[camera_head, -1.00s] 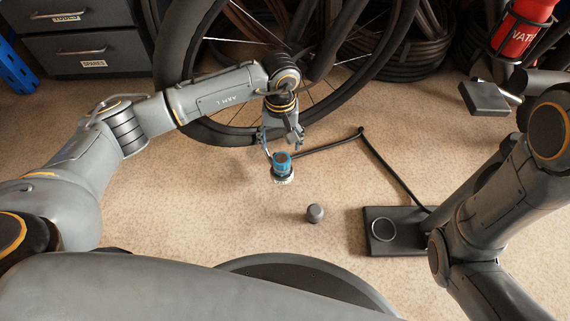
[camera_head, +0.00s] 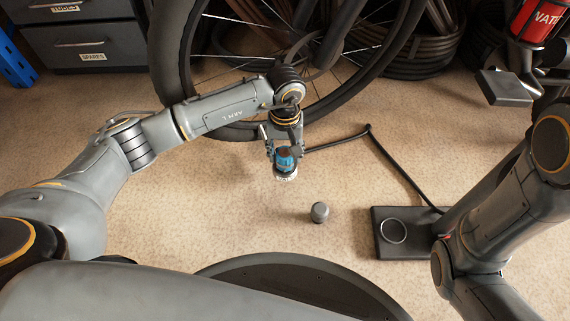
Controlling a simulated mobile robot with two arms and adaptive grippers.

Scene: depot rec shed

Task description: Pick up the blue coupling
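The blue coupling (camera_head: 285,161), with a pale ringed lower end, is near the middle of the view, in front of the wheel. My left gripper (camera_head: 284,151) reaches down from above, with a finger on each side of the coupling's upper part. I cannot tell whether the fingers press on it or leave a small gap. It is also unclear whether the coupling touches the floor. A black hose (camera_head: 392,171) runs up to the gripper and coupling; its end is hidden there. My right arm is at the right, its gripper outside the view.
A small grey knob-like piece (camera_head: 320,212) stands on the floor, right of and nearer than the coupling. A black base plate with a ring (camera_head: 405,249) lies farther right. A large wheel (camera_head: 377,70) stands behind, with drawers (camera_head: 88,48) at back left. Floor between is clear.

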